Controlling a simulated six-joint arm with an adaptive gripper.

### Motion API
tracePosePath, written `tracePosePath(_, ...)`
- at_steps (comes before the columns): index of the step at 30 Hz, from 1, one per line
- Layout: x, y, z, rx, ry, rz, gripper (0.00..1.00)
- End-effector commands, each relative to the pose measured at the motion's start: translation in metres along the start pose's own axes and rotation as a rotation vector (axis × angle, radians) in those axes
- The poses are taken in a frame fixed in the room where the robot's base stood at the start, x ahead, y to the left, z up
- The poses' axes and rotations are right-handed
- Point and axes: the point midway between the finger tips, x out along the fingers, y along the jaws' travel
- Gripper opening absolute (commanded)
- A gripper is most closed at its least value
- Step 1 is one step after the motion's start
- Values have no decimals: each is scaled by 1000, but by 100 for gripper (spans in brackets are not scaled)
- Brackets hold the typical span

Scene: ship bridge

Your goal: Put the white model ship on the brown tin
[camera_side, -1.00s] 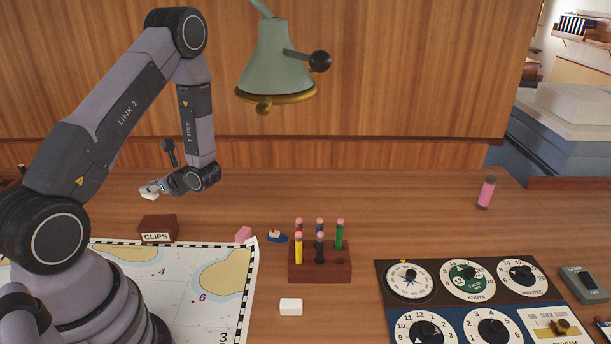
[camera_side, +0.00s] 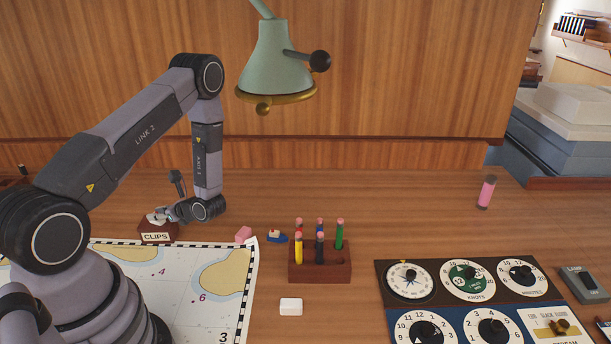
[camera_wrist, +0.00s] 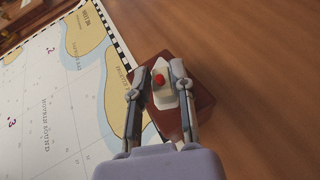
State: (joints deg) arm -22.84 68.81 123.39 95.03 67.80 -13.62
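The brown tin (camera_side: 172,233), labelled CLIPS, stands on the desk by the far edge of the chart. The white model ship (camera_side: 153,217), with a red funnel, is at the top of the tin. In the wrist view, the ship (camera_wrist: 161,88) is between the two fingers of my gripper (camera_wrist: 158,68), over the tin's top (camera_wrist: 203,100). The fingers look closed on its sides. Whether its hull rests fully on the tin is hard to tell.
A pink block (camera_side: 243,234) and a small blue boat (camera_side: 277,236) lie right of the tin. A pencil block (camera_side: 335,272) and a white eraser (camera_side: 291,306) are further right. The chart (camera_side: 180,280) lies in front.

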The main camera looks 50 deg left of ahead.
Motion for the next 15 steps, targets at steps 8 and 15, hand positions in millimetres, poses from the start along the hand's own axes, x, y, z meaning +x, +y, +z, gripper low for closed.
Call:
tracePosePath(8,0,0,0,0,0,0,44)
tracePosePath(15,-3,0,3,0,0,-1,44)
